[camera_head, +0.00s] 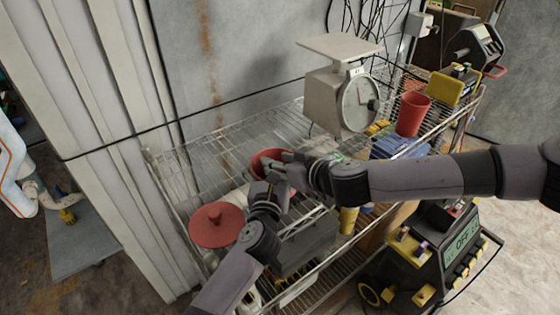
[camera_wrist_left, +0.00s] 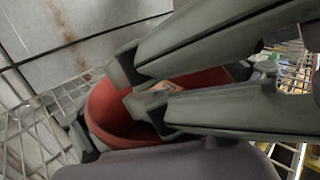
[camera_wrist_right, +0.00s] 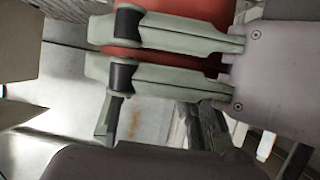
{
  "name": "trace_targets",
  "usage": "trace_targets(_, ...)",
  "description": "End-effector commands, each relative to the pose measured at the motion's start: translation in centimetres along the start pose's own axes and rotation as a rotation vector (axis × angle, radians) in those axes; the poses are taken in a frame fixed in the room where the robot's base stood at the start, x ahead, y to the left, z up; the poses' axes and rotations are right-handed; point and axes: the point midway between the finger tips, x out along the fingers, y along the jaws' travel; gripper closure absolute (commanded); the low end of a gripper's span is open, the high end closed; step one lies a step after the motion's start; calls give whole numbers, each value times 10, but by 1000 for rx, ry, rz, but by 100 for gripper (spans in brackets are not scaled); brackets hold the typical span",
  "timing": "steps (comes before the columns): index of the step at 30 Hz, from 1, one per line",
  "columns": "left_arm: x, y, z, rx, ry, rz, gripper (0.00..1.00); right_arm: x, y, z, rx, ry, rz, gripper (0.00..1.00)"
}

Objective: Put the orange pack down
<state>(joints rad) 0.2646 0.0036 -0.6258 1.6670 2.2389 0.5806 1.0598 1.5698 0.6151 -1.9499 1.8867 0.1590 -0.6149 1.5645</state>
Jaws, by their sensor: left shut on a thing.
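My left gripper (camera_head: 268,180) reaches over the wire shelf. In the left wrist view its fingers (camera_wrist_left: 140,87) are close together over a red bowl (camera_wrist_left: 110,118). A small pale-orange piece (camera_wrist_left: 155,93) shows between the fingertips. I take it for the orange pack; most of it is hidden. My right gripper (camera_head: 290,165) comes in from the right beside the left one. In the right wrist view its fingers (camera_wrist_right: 122,52) lie side by side with a narrow gap, with red surface behind them. Whether they touch it I cannot tell. The red bowl also shows in the head view (camera_head: 262,160).
A kitchen scale (camera_head: 330,100) stands at the back of the wire shelf (camera_head: 215,155). A red cup (camera_head: 412,113) and a yellow box (camera_head: 446,88) are to the right. A round red lid (camera_head: 217,226) is at the front left. Bare shelf wire lies left of the bowl.

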Motion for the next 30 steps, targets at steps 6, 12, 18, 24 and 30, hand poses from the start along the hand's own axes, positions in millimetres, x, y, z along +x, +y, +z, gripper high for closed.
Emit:
trace_targets(6,0,0,0,-1,1,0,34,0,-2,3,1,-5,-5,47)
trace_targets(12,0,0,0,-1,1,1,34,0,-3,4,1,-7,-6,47)
trace_targets(18,0,1,0,-2,0,2,34,-2,-4,-1,-1,-7,-8,47)
trace_targets(24,0,1,0,-1,1,2,34,-33,-1,-8,7,-5,-5,47)
trace_targets(30,0,0,-1,-1,1,1,34,-80,-1,-9,5,-2,-4,47)
